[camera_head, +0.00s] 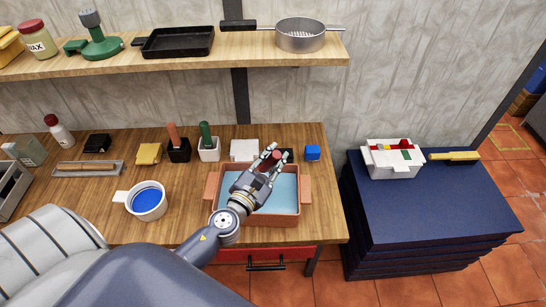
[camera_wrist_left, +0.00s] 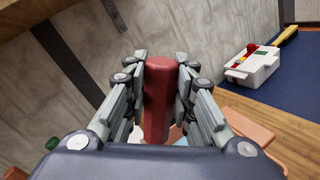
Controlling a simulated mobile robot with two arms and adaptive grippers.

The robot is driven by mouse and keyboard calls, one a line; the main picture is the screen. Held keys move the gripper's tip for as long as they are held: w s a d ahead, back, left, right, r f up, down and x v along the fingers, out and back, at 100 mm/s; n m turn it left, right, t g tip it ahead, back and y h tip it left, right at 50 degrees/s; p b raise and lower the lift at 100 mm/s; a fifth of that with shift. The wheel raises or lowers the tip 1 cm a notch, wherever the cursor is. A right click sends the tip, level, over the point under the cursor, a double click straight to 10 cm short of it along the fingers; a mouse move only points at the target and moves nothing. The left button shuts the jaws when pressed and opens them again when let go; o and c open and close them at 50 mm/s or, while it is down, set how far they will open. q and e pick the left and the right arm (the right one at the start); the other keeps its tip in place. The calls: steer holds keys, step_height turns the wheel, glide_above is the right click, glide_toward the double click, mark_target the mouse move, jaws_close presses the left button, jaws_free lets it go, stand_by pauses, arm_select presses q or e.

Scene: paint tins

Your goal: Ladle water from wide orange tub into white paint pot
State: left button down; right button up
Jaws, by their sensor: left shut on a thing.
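The wide orange tub (camera_head: 290,219) stands on the wooden bench, with light blue water (camera_head: 285,190) in it. The white paint pot (camera_head: 147,215) stands to its left, with blue contents and a handle on its left side. My left gripper (camera_head: 270,160) is over the tub's back part. It is shut on an upright red handle, which I take to be the ladle (camera_wrist_left: 157,95); the handle also shows between the fingers in the left wrist view. The ladle's bowl is hidden, so I cannot tell whether it is in the water. My right gripper is not in view.
Two brushes in holders (camera_head: 208,148) stand behind and left. A shelf (camera_head: 180,52) hangs above the bench. The bench between pot and tub is clear. A blue stack (camera_head: 430,210) stands right.

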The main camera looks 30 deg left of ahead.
mark_target(263, 172)
arm_select(q)
step_height(263, 172, down, 6)
steer(key=b, duration=0.5)
steer(key=shift+r, duration=0.1)
stand_by(0.5)
stand_by(0.4)
steer(key=shift+s+a+n, duration=0.1)
steer(key=shift+a+n, duration=0.7)
steer(key=shift+a, duration=0.35)
